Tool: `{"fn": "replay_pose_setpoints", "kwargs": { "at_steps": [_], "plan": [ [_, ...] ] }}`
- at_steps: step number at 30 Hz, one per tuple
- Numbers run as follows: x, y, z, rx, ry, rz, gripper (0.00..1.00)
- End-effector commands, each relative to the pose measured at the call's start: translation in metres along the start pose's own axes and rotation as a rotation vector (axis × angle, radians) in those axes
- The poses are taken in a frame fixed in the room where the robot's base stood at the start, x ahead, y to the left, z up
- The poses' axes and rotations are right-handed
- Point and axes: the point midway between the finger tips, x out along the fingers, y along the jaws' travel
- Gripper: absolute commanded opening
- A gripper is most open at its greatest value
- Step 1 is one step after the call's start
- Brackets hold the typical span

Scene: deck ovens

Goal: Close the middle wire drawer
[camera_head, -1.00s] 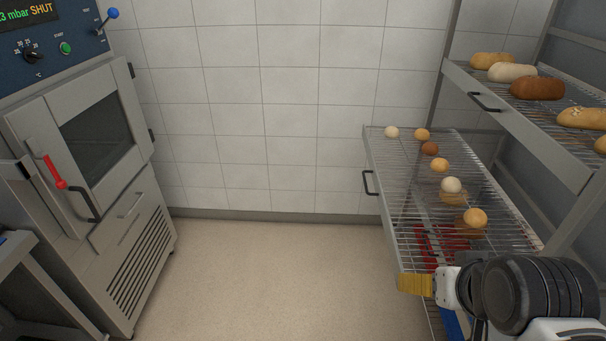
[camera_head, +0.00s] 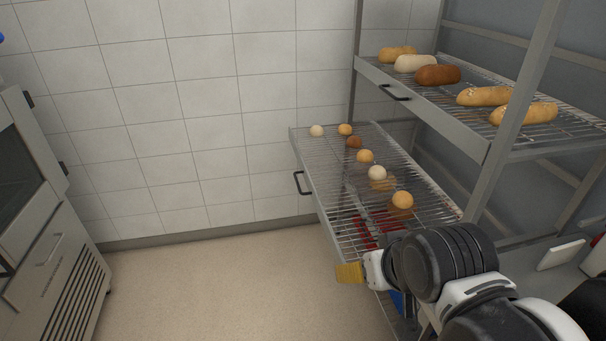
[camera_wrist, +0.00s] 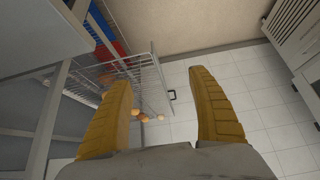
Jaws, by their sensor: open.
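The middle wire drawer (camera_head: 335,205) is pulled out of the rack, with a dark handle (camera_head: 302,183) on its front rail. Several round rolls (camera_head: 377,173) lie on its wire. My gripper (camera_head: 350,273) is at the near end of the drawer's front in the head view. In the wrist view my gripper (camera_wrist: 164,105) is open, its yellow fingers wide apart and nothing between them. The drawer (camera_wrist: 152,75) with its handle (camera_wrist: 172,95) shows beyond and between the fingers, and the left finger hides part of it. I cannot tell whether a finger touches the drawer.
An upper wire shelf (camera_head: 440,112) with several loaves is above and to the right, with a dark handle. Rack posts (camera_head: 520,110) stand at the right. Red and blue items (camera_head: 364,232) show under the drawer. The floor (camera_head: 215,290) left of the drawer is clear, up to an oven (camera_head: 50,235).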

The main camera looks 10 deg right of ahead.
Motion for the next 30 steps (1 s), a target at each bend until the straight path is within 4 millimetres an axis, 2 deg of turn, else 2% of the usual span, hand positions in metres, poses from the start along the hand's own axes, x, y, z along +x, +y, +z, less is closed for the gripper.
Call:
{"fn": "replay_pose_setpoints", "kwargs": {
  "at_steps": [1,6,11,17,21,24,30],
  "plan": [
    [0.000,0.000,-0.001,-0.005,-0.002,0.000,0.52],
    [0.003,-0.003,-0.023,-0.126,-0.050,0.006,0.00],
    [0.020,-0.008,-0.067,-0.392,-0.160,0.013,0.00],
    [0.065,-0.021,-0.118,-0.753,-0.316,-0.001,0.00],
    [0.109,-0.035,-0.144,-0.996,-0.428,-0.029,0.00],
    [0.146,-0.046,-0.157,-1.165,-0.511,-0.058,0.00],
    [0.220,-0.070,-0.163,-1.459,-0.663,-0.130,0.00]
  ]
}}
